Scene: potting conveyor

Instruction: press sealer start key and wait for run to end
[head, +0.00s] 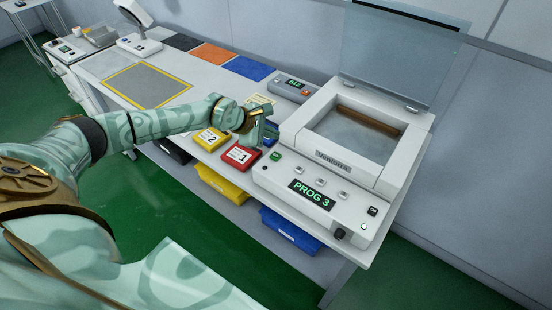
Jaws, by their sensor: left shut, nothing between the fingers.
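The white sealer (405,147) stands at the right end of the bench with its clear lid (400,50) raised. Its chamber holds a brown bar along the back and looks otherwise empty. The front panel display (312,194) reads "PROG 3" in green. A green key (277,156) sits at the panel's left end; I take it for the start key, though its marking is too small to read. My left gripper (264,138) is shut and empty, just above and left of the green key, apparently apart from it. My right gripper is out of view.
A red block marked 1 (241,156) and a yellow block marked 2 (210,139) lie beside the gripper. A grey box with a display (290,88) stands behind. Yellow (222,184) and blue (290,229) bins sit below. The yellow-bordered mat (150,86) is clear.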

